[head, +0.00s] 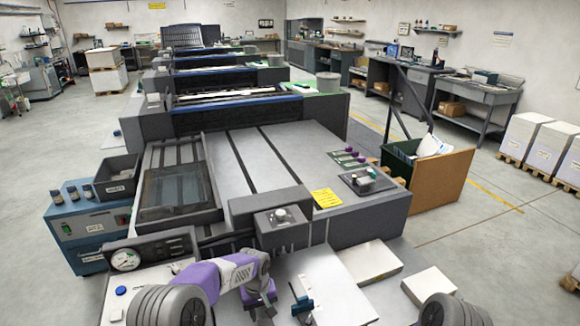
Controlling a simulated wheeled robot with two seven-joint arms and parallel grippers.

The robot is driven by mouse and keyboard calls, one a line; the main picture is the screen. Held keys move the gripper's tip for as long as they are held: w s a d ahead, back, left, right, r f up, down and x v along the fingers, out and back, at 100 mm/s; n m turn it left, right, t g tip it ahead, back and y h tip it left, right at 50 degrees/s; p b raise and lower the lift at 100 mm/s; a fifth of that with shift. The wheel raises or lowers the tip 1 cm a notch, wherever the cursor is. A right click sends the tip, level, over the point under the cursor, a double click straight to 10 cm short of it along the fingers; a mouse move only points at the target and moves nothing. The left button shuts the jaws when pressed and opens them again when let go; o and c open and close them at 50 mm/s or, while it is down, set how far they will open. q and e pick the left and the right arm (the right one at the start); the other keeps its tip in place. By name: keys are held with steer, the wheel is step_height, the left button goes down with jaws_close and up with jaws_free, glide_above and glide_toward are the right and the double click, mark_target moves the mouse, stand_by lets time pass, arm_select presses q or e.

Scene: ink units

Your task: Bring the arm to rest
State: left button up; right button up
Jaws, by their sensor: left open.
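My left arm (205,276), purple and white, reaches in from the lower left and bends over the front of the press. My left gripper (263,308) is open at its end, pointing down beside a light plate at the press front. Nothing shows between its fingers, though the fingertips are small and dark. A blue-handled item (302,304) stands just right of the gripper, apart from it as far as I can see. My right gripper is not in view.
A control box (283,226) and a pressure gauge (125,259) stand close behind my left arm. Paper stacks (370,262) lie to the right. A yellow note (326,198) is on the press. A blue cabinet (88,225) with small bottles stands at left.

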arm_select(q)
steer(key=s+f+m+h+b, duration=0.1)
steer(key=s+f+b, duration=0.1)
steer(key=s+f, duration=0.55)
steer(key=s+f+h+b, duration=0.2)
steer(key=s+f, duration=0.2)
steer(key=f, duration=0.7)
steer(key=s+f+b, duration=0.1)
steer(key=s+f, duration=0.2)
steer(key=s, duration=0.4)
steer(key=s+a+f+b, duration=0.1)
steer(key=s+f, duration=0.1)
steer(key=s, duration=0.4)
steer(key=shift+s+a+f+t+h, duration=0.25)
steer(key=shift+s+f+t+h, duration=0.05)
steer(key=shift+s+f, duration=0.1)
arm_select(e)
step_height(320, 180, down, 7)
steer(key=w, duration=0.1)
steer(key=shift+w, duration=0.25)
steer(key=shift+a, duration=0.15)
